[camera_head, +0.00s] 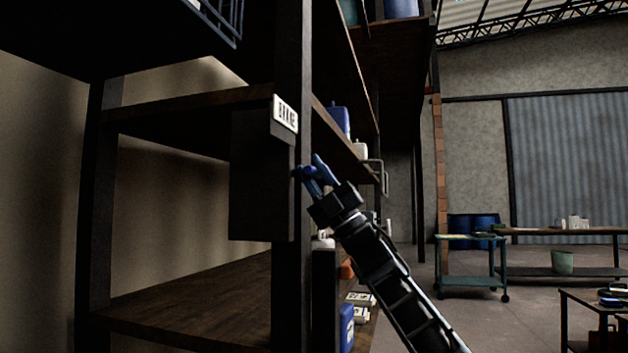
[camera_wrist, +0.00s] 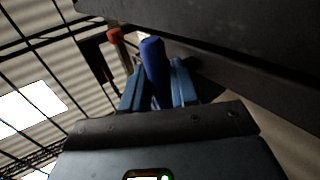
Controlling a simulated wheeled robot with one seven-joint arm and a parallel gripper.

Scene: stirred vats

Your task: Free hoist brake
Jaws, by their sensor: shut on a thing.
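A dark box (camera_head: 262,185) is mounted on the shelf post, with a white plate (camera_head: 286,113) above it that appears to read BRAKE. My gripper (camera_head: 312,172) is at the right side of this box, reaching up from the lower right. In the wrist view a blue round-ended handle (camera_wrist: 153,58) stands between the two blue fingers of my gripper (camera_wrist: 157,85), and they are shut on it. The handle's lower end is hidden by the fingers and palm. In the head view the handle is hard to tell from the blue fingers.
A shelf rack (camera_head: 292,60) surrounds the box, with bottles and boxes on its boards close to my arm. An orange-red piece (camera_wrist: 115,36) shows beyond the handle.

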